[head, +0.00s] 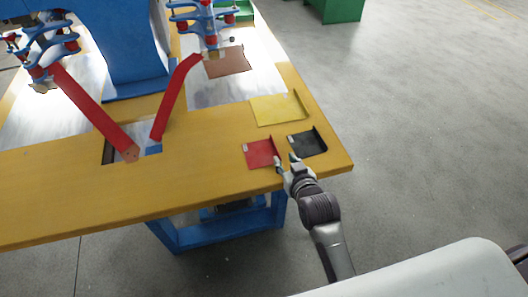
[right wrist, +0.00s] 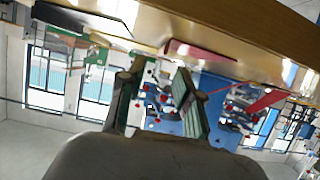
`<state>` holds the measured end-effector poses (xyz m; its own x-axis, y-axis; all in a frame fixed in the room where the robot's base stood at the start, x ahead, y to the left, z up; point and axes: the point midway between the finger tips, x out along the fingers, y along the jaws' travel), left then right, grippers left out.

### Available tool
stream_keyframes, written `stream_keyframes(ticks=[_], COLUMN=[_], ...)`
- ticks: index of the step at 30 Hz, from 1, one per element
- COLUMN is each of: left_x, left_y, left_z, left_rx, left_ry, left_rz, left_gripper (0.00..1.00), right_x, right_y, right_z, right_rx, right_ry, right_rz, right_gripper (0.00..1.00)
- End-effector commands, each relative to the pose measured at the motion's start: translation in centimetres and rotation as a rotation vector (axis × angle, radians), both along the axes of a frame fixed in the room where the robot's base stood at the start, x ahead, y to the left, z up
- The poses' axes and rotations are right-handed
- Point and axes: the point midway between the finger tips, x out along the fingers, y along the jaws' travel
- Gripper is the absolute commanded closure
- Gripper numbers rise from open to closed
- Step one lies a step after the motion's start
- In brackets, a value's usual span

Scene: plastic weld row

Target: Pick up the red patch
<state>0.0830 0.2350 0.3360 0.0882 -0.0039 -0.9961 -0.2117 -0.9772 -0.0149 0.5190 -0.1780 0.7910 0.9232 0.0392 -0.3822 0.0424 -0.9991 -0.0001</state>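The red patch (head: 261,154) lies on the yellow-brown tabletop near its front right corner, with a raised lip on its right side and a small pale mark at its left. In the right wrist view, which is turned over, the red patch (right wrist: 205,52) shows edge-on just past the fingertips. My right gripper (head: 285,163) is at the patch's right edge, close to the lip; whether it touches cannot be told. In the right wrist view my right gripper (right wrist: 157,76) has its two fingers apart with nothing seen between them. My left gripper is not in view.
A black patch (head: 309,144) lies right beside my right gripper. A yellow patch (head: 278,109) and a brown patch (head: 227,62) lie farther back. Red bars and blue machine frames (head: 135,45) stand at the left. The front strip of the table (head: 200,185) is clear.

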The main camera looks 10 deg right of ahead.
Motion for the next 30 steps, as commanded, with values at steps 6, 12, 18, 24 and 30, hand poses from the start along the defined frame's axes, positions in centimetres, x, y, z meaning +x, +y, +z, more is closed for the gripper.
stream_keyframes(ticks=[6,12,18,24,30], left_x=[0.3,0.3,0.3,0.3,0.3], left_y=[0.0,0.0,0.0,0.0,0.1], left_z=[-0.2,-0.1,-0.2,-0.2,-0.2], left_rx=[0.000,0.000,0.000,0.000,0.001], left_ry=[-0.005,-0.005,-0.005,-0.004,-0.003], left_rz=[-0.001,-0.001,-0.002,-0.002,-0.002], left_gripper=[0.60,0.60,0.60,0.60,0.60], right_x=[2.4,4.3,6.9,7.6,7.5], right_y=[0.1,0.3,0.5,0.5,0.5], right_z=[-1.0,-1.3,-2.4,-2.6,-2.6], right_rx=[0.001,0.001,0.000,0.000,0.000], right_ry=[0.001,-0.001,0.001,0.000,0.001], right_rz=[0.000,0.000,0.000,0.000,0.000], right_gripper=[0.66,0.66,0.66,0.66,0.79])
